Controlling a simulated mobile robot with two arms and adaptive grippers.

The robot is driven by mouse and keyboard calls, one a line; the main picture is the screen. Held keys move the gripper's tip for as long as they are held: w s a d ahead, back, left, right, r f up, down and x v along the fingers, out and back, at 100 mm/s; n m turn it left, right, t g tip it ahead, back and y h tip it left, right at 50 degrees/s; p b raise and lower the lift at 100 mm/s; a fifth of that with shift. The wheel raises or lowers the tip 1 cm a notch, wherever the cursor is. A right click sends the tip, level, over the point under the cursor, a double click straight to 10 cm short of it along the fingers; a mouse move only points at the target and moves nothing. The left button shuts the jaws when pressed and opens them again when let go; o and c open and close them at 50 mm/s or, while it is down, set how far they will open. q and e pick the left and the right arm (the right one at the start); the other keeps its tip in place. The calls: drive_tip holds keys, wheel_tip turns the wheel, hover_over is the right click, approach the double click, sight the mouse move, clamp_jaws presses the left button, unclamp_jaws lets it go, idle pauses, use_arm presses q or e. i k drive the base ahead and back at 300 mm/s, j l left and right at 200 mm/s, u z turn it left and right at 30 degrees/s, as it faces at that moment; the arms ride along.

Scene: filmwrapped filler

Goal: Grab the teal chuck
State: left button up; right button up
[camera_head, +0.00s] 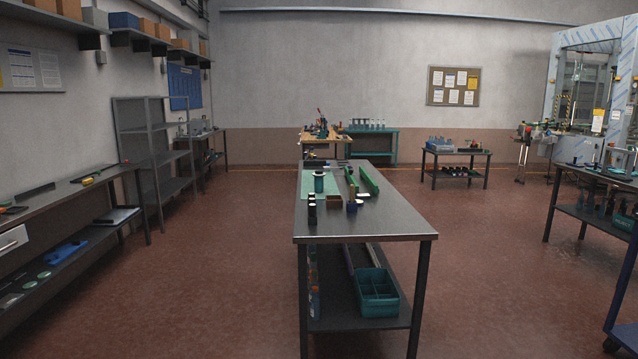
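A small upright cylinder (319,183), dark teal with a pale band at its top, stands on a light green mat (307,186) on the central metal table (375,226). It may be the teal chuck, but it is too small to tell for sure. Neither of my grippers is in view.
On the central table are black cylinders (312,212), green bars (369,180) and a small blue block (351,207). A teal divided bin (377,293) sits on its lower shelf. Benches line the left wall (70,191) and right side (600,187). Red floor (215,270) is clear around the table.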

sight(318, 178)
drive_tip(key=i+j+u, duration=0.35)
drive_tip(key=i, duration=0.2)
drive_tip(key=i+u, duration=0.35)
drive_tip(key=i, duration=0.2)
drive_tip(key=i+j+u, duration=0.15)
drive_tip(key=i, duration=2.05)
drive_tip(key=l, duration=0.1)
